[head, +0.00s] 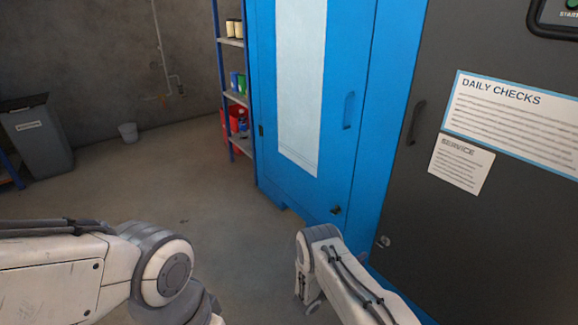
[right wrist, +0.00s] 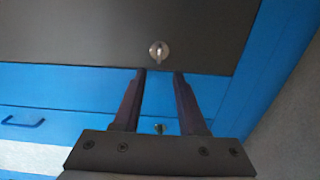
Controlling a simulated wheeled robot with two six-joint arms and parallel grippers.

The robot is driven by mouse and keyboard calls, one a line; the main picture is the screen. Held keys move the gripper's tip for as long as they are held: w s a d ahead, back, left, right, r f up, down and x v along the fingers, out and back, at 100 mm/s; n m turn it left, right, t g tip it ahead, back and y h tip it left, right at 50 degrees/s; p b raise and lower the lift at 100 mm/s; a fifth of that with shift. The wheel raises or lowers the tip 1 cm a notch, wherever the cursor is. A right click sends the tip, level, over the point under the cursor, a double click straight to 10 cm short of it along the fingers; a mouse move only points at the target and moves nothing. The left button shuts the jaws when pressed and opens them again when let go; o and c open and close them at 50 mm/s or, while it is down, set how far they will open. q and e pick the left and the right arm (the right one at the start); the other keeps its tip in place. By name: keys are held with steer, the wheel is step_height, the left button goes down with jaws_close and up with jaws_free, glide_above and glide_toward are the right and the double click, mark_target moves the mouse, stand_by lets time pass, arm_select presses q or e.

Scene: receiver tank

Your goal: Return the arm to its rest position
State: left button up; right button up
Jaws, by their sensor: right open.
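My right arm (head: 340,275) reaches up from the bottom of the head view, in front of the blue cabinet's lower part. Its gripper fingers show clearly in the right wrist view, where the right gripper (right wrist: 159,76) is open with nothing between its fingers. A round metal lock (right wrist: 159,50) on a dark panel shows just beyond the fingertips; I cannot tell the gap. My left arm (head: 130,265) lies across the lower left of the head view, and its gripper is not seen.
A blue cabinet (head: 260,90) and a dark door (head: 420,200) with a handle and notices stand close on the right. A shelf rack (head: 233,95) stands behind. The middle floor is clear.

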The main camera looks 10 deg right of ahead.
steer(key=s+a+r+m+g+y, duration=0.1)
steer(key=s+a+r+g+y, duration=0.2)
steer(key=a+r, duration=0.6)
steer(key=s+a+r+g+y, duration=0.1)
steer(key=s+a+r+g, duration=0.3)
steer(key=r, duration=0.8)
steer(key=s+a+r+n+y, duration=0.1)
steer(key=s+a+r+y, duration=0.3)
steer(key=s+a, duration=0.35)
steer(key=s+a+r+n+y, duration=0.25)
steer(key=s+a+y, duration=0.3)
steer(key=s, duration=0.35)
steer(key=s+a+r+y, duration=0.4)
steer(key=s+a, duration=0.3)
steer(key=s, duration=0.1)
step_height(320, 180, up, 37)
steer(key=p, duration=3.7)
steer(key=shift+a, duration=0.2)
steer(key=shift+s, duration=0.1)
steer(key=shift+d, duration=0.1)
